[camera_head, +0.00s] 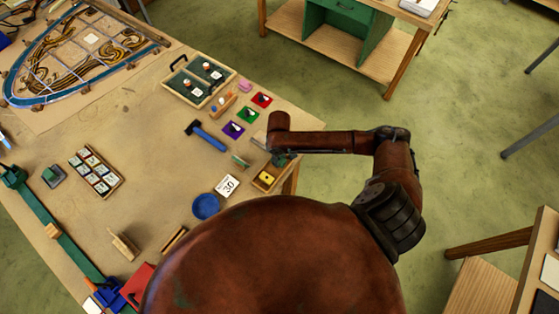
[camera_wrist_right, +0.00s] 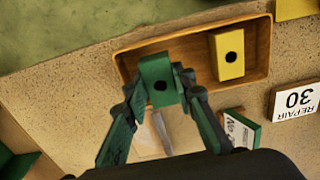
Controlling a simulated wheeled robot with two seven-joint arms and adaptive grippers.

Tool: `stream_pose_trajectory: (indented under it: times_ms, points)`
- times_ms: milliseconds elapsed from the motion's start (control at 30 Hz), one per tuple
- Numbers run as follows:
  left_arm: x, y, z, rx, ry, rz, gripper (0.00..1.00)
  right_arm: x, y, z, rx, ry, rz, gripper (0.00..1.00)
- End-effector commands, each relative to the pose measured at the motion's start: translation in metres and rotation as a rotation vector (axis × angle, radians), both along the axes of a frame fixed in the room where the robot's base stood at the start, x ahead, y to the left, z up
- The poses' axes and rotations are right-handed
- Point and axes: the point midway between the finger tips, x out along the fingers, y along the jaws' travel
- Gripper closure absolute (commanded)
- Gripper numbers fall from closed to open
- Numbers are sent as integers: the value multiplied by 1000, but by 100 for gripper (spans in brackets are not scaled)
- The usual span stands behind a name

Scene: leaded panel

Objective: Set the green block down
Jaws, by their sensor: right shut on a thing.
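The green block (camera_wrist_right: 156,72), with a dark round hole in its face, is held between the fingertips of my right gripper (camera_wrist_right: 160,88) in the right wrist view. It appears over the left part of a shallow wooden tray (camera_wrist_right: 190,38); whether it touches the tray floor I cannot tell. A yellow block (camera_wrist_right: 228,54) with a similar hole lies in the right part of the tray. My left gripper is not in view.
Near the tray lie a white card marked 30 (camera_head: 228,185), a small green-and-white box (camera_wrist_right: 242,128), a blue-handled hammer (camera_head: 207,135) and a blue bowl (camera_head: 206,207). Coloured squares (camera_head: 248,114) lie farther back. The table's right edge is close to the tray.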

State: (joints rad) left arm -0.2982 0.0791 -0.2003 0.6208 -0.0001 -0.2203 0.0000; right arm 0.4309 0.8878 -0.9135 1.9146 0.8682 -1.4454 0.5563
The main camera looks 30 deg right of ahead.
Motion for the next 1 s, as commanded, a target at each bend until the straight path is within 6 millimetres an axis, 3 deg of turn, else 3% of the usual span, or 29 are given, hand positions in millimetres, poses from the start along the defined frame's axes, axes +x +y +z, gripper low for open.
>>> stream_pose_trajectory:
  times_ms: [133,533,567,600,1000]
  points:
    - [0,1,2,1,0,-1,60,-2,-1,-18,-2,1,-1,98]
    - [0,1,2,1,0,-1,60,-2,-1,-24,-1,2,-1,98]
    - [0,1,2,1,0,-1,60,-2,-1,-24,-1,2,-1,75]
    - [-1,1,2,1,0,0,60,-2,-1,-23,0,1,-1,72]
    - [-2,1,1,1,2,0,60,-1,-1,-18,-1,0,0,69]
